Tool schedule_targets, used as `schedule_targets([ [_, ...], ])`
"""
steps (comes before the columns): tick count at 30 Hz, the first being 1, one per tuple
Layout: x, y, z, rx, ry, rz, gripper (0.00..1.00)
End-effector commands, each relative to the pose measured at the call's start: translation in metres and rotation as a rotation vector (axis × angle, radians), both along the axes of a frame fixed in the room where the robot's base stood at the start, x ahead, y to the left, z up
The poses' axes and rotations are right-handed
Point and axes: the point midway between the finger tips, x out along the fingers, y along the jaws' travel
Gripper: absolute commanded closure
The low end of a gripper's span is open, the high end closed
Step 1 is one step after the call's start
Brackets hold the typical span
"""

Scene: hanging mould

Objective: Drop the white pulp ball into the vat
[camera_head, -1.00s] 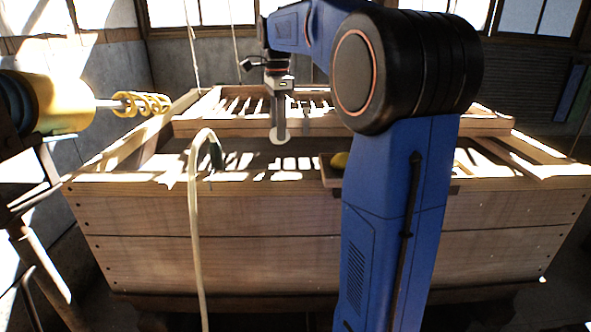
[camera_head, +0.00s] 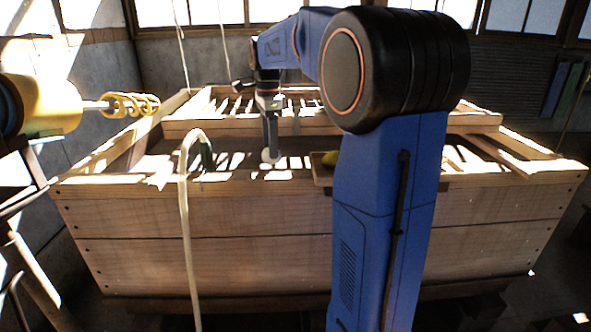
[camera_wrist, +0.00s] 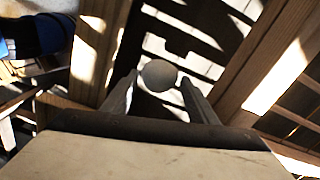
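The white pulp ball (camera_wrist: 159,75) sits between the two fingertips of my gripper (camera_wrist: 158,85) in the wrist view, and the fingers appear to touch its sides. In the head view the ball (camera_head: 270,155) is at the lower end of my gripper (camera_head: 270,140). The vat (camera_head: 200,222) is a large wooden plank box. The ball hangs over its opening, near the middle and towards the front wall. Sunlit stripes fall across the dark inside of the vat. The height of the ball above the vat's contents is hard to tell.
A pale hose (camera_head: 184,230) hooks over the vat's front wall, left of my gripper. A wooden frame (camera_head: 215,122) lies across the vat's back. A small ledge (camera_head: 321,172) with a yellow item stands right of the ball. A yellow mixer with a spiral (camera_head: 130,104) reaches in from the left.

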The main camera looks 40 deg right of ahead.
Motion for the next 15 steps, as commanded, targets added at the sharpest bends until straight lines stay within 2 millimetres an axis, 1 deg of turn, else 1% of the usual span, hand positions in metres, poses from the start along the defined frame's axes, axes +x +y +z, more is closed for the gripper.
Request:
schedule_targets([
  [11,0.0,0.0,0.001,0.0,0.0,0.0,0.33],
  [15,0.0,0.0,0.012,0.0,-0.001,0.0,0.33],
])
